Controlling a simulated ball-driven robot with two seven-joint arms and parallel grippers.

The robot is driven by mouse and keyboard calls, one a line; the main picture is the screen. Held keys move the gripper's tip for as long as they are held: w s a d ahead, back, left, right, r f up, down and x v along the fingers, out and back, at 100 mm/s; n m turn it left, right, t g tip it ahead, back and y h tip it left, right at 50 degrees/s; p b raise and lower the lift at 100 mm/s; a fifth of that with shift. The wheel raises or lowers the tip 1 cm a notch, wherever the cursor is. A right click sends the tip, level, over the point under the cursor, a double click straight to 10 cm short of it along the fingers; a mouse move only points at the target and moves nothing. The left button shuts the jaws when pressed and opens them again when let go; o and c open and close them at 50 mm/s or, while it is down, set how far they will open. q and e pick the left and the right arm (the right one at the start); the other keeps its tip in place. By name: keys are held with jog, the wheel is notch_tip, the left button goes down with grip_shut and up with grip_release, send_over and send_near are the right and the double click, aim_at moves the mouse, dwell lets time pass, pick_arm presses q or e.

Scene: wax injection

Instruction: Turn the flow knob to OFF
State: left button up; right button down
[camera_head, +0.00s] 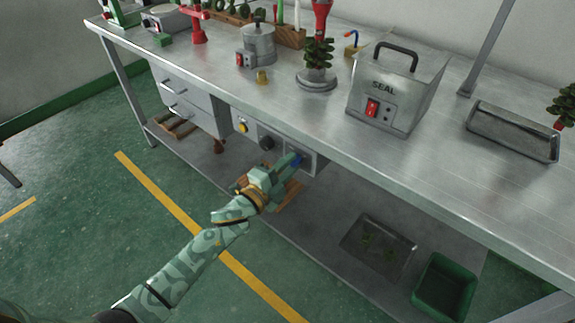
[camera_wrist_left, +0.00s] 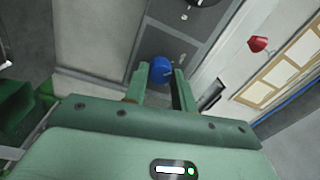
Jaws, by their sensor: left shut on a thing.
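A blue knob (camera_head: 297,160) sits on a dark plate of the panel under the table's front edge. I take it for the flow knob; no OFF mark is readable. It also shows in the left wrist view (camera_wrist_left: 161,70), between the green fingertips. My left gripper (camera_head: 291,163) reaches the knob from the front left. In the left wrist view the gripper (camera_wrist_left: 161,76) is shut on the knob, with one finger on each side. The gripper hides part of the knob and plate in the head view. My right gripper is in neither view.
A black knob (camera_head: 266,143) and a yellow button (camera_head: 243,126) are left of the blue knob. The steel tabletop (camera_head: 330,120) overhangs the panel and carries a SEAL box (camera_head: 393,95). A tray (camera_head: 378,249) and a green bin (camera_head: 444,288) stand below.

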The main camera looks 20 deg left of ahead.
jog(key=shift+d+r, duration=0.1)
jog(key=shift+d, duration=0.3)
pick_arm(q)
jog(key=o, duration=1)
jog(key=shift+a+f, duration=0.1)
jog(key=p+v, duration=0.3)
jog(key=v, duration=1.3)
jog(key=shift+s+p, duration=0.2)
jog(key=shift+p, duration=0.1)
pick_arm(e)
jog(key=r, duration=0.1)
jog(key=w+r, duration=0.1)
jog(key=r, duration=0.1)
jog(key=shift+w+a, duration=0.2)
